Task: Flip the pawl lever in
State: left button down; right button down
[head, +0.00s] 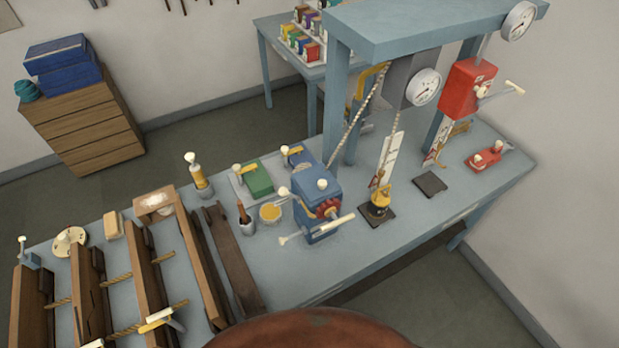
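A blue winch box (316,205) stands on the near middle of the bench. A red toothed wheel (328,208) is on its front, with a white-handled crank (333,227) reaching to the right. A short lever with a white knob (284,191) sticks out at its upper left, and another white-ended lever (290,238) at its lower left. I cannot tell which of these is the pawl lever, or whether it is engaged. A chain (352,124) rises from behind the winch. Neither of my grippers shows in the head view.
A yellow weight (379,200) on a dark plate stands there, and a red winch (467,90) is on the frame post. Jars and a green box (258,180) crowd the left; wooden beams (232,258) lie farther left.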

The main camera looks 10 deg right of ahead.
aim_at(284, 191)
jog(key=z, duration=1.55)
jog(key=k, duration=0.8)
jog(key=u, duration=1.55)
